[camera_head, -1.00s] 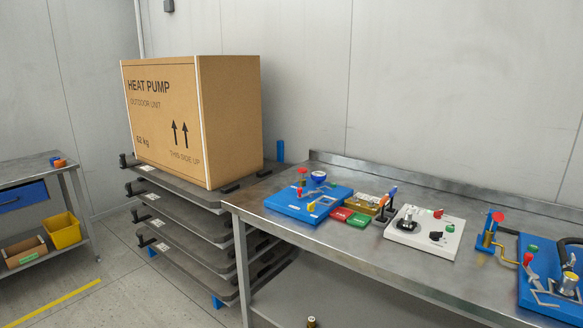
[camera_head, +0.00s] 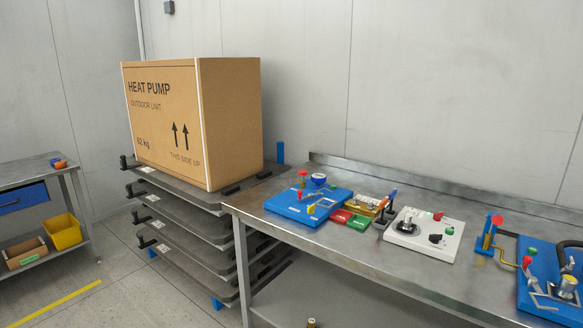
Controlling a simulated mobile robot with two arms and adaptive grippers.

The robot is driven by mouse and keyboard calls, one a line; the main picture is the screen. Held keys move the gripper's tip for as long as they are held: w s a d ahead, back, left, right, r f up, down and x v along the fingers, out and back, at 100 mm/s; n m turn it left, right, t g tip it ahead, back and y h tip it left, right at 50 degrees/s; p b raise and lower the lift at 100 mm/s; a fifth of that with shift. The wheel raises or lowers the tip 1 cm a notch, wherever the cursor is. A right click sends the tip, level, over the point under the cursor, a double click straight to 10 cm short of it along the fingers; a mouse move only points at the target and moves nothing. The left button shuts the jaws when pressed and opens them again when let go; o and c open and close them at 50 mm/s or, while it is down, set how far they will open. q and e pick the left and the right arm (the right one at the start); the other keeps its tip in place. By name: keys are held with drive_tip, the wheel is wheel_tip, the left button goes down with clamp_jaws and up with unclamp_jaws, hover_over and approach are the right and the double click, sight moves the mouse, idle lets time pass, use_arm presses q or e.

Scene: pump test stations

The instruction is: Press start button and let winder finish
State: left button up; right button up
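Several test stations stand on the steel bench at the right. A blue board (camera_head: 292,208) at the left carries a red-topped post (camera_head: 302,173), a blue round part (camera_head: 318,180) and a small yellow part (camera_head: 311,209). A larger blue board (camera_head: 530,304) at the right edge is partly cut off. I cannot tell which station is the winder or which button starts it. Neither gripper is in view.
A large heat pump carton (camera_head: 232,120) stands on stacked dark pallets (camera_head: 195,193) left of the bench (camera_head: 345,268).

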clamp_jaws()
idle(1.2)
